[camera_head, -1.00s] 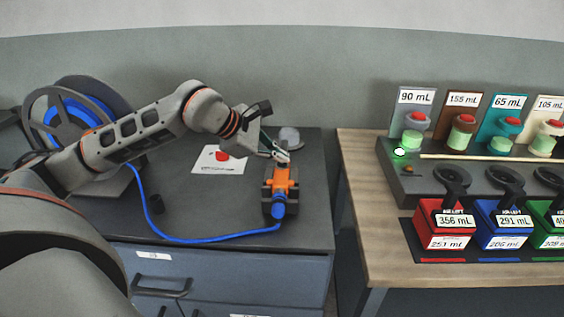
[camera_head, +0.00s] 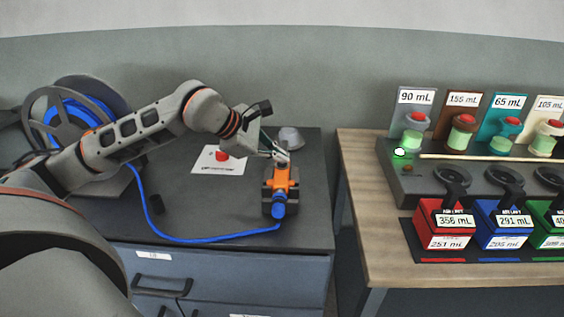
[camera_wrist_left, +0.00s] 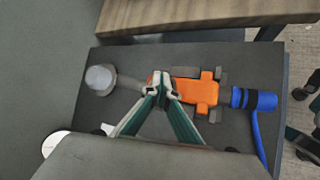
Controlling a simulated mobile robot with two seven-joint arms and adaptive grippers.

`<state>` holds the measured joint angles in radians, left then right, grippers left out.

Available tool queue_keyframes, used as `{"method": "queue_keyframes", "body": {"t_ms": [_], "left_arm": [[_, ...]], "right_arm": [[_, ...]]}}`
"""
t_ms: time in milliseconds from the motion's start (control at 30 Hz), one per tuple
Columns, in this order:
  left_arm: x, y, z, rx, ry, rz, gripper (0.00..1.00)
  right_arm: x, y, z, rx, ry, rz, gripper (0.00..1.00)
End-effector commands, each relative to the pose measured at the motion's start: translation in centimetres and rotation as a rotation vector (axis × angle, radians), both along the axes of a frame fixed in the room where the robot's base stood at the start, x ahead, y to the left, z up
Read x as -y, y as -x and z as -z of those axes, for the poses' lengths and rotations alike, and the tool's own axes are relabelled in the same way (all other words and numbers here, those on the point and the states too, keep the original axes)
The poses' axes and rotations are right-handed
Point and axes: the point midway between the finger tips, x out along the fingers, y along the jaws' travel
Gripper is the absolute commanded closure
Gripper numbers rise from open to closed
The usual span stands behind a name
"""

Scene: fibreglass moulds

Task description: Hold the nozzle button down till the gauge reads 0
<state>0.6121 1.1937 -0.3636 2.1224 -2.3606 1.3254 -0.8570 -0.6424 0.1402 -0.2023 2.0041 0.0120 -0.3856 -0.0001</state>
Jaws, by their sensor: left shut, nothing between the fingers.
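The orange nozzle (camera_head: 281,181) lies in a dark holder on the dark bench top, with a blue hose joined to its near end. It also shows in the left wrist view (camera_wrist_left: 205,91). My left gripper (camera_head: 283,158) is shut and empty, its fingertips (camera_wrist_left: 161,82) at the far end of the nozzle. They hide the button, and I cannot tell whether they press it. I cannot make out a gauge reading on the nozzle. My right gripper is not clear in either view; dark parts at the right edge of the wrist view cannot be identified.
A grey dome-shaped thing (camera_head: 291,138) stands behind the nozzle. A white card (camera_head: 218,165) with a red mark lies left of it. A blue hose (camera_head: 190,238) runs from a reel (camera_head: 72,112). A wooden table (camera_head: 395,245) with labelled containers stands at right, beyond a gap.

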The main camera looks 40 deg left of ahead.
Motion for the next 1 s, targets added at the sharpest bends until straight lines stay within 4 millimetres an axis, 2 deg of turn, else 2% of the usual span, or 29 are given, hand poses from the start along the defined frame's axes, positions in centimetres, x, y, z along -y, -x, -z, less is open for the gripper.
{"method": "queue_keyframes", "body": {"t_ms": [500, 1000], "left_arm": [[0.01, 0.04, 0.13, -0.002, 0.000, 0.000, 1.00], [0.01, 0.04, 0.14, -0.003, 0.000, 0.000, 1.00]], "right_arm": [[0.00, -0.90, -0.42, 0.016, 0.000, 0.000, 0.60], [-0.02, -0.28, -0.12, 0.005, 0.000, 0.000, 0.60]]}}
